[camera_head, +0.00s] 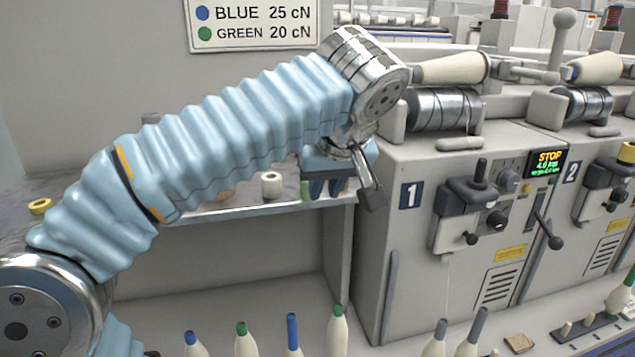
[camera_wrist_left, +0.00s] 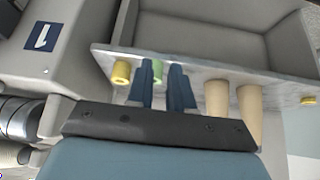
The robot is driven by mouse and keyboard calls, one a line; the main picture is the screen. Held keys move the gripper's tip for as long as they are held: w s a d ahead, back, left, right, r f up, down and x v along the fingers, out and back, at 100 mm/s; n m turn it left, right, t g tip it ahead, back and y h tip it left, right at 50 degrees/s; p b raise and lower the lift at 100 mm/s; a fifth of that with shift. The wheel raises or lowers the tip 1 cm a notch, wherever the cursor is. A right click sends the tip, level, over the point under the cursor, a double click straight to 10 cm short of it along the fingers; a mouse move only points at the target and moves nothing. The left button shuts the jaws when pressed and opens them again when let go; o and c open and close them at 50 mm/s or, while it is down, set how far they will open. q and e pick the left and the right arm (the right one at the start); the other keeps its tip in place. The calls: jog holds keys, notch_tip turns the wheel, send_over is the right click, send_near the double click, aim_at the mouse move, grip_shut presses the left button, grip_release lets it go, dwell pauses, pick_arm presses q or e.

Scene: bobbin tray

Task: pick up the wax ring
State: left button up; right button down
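Several small rings that could be the wax ring stand on a grey shelf (camera_head: 270,210). A pale ring (camera_head: 271,185) is left of my left gripper (camera_head: 325,188). A green ring (camera_head: 304,189) is close beside the blue fingers. In the left wrist view the green ring (camera_wrist_left: 157,70) shows in the gap between the fingertips of my left gripper (camera_wrist_left: 161,68), partly covered. The fingers are apart, and I see no grip on it. A yellow ring (camera_wrist_left: 121,72) stands beside it. Another yellow ring (camera_head: 40,206) is at the far left. My right gripper is not in view.
Machine unit 1 (camera_head: 400,265) stands just right of my left gripper. Two tan cones (camera_wrist_left: 216,98) (camera_wrist_left: 249,110) stand on the shelf near the fingers. Several bobbins with blue or green tips (camera_head: 338,330) stand lower in front.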

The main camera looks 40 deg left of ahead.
pick_arm(q)
jog(key=o, duration=0.9)
jog(key=w+a+r+m+h+p, duration=0.1)
jog(key=a+r, duration=0.1)
jog(key=w+a+r+m+g+h+p, duration=0.1)
jog(key=a+r, duration=0.1)
jog(key=r, duration=0.1)
jog(key=w+a+r+m+h+p, duration=0.1)
jog(key=w+a+r, duration=0.1)
jog(key=a+r, duration=0.1)
jog(key=shift+m, duration=0.3)
jog(key=b, duration=0.1)
send_over(304, 186)
jog(key=f, duration=0.8)
jog(key=shift+w+d, duration=0.15)
jog(key=shift+w, duration=0.15)
jog(key=shift+d+b+x, duration=0.15)
jog(key=shift+b+x, duration=0.15)
jog(key=shift+x, duration=1)
jog(key=shift+d+b+x, duration=0.15)
jog(key=shift+b+x, duration=0.1)
jog(key=shift+x, duration=1.05)
